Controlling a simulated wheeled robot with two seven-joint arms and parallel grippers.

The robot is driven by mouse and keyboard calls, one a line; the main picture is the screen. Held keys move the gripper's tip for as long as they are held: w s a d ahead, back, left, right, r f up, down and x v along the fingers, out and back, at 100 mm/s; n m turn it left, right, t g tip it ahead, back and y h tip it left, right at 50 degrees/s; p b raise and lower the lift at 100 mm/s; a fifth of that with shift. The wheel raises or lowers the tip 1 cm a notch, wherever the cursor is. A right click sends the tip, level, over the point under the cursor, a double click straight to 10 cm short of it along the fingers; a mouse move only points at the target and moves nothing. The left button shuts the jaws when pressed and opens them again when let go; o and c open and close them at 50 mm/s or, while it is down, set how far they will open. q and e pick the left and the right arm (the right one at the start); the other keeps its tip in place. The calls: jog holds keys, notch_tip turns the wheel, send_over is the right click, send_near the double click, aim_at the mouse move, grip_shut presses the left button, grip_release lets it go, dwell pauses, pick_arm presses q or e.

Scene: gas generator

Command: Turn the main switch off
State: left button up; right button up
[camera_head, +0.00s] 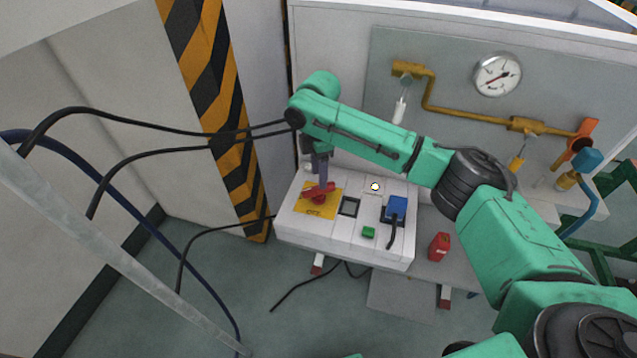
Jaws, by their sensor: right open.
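The main switch is a red rotary handle (319,192) on a yellow plate (310,208), on the left part of a white control box (342,233). The handle lies at a slant across the plate. My right arm reaches in from the right, and my right gripper (318,176) points down directly over the red handle. The gripper is open. Its fingers partly hide the handle, and I cannot tell whether they touch it. My left gripper is not in view.
A red canister (438,247) stands to the right. A striped pillar (213,90) rises at the left. A pressure gauge (497,74) and yellow pipe are behind.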

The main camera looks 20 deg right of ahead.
jog(key=shift+f, duration=1.95)
jog(key=shift+c, duration=0.3)
grip_shut()
